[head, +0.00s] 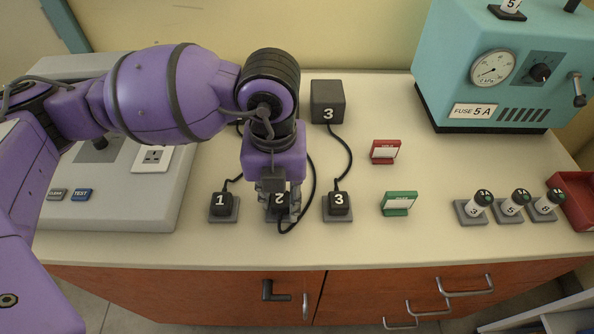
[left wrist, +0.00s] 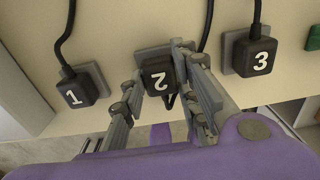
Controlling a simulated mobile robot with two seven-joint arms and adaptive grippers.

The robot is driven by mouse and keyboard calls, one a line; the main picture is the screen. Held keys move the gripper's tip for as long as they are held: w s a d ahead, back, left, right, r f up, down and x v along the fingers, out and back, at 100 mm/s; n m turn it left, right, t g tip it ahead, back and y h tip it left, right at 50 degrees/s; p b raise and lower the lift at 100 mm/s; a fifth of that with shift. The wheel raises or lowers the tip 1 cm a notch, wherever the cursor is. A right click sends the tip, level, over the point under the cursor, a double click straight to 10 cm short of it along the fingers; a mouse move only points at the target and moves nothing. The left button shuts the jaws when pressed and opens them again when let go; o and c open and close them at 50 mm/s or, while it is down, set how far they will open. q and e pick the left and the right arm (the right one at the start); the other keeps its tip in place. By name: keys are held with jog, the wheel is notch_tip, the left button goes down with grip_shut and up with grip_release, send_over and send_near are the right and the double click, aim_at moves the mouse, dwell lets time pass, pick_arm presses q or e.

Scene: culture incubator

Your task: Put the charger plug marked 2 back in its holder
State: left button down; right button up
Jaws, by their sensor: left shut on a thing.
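The black charger plug marked 2 (head: 279,199) is between the fingers of my left gripper (head: 279,208), which points down and is shut on it. In the left wrist view the plug (left wrist: 158,77) shows its number between the two fingers of the gripper (left wrist: 160,95). A grey holder plate (left wrist: 149,53) shows just behind the plug. The plug is over or at this holder; I cannot tell if it is fully seated, as the fingers hide its base. My right gripper is not in view.
Plug 1 (head: 223,204) and plug 3 (head: 338,203) sit in holders on either side, close to the gripper. Black cables lie behind, one looping beside plug 2. A grey socket panel (head: 120,205) stands left; a green card stand (head: 398,203) stands right.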

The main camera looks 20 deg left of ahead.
pick_arm(q)
jog(key=shift+f, duration=0.2)
jog(key=c, duration=1.3)
grip_release()
jog(key=shift+o, duration=0.2)
jog(key=shift+r, duration=0.1)
notch_tip(320, 180, up, 12)
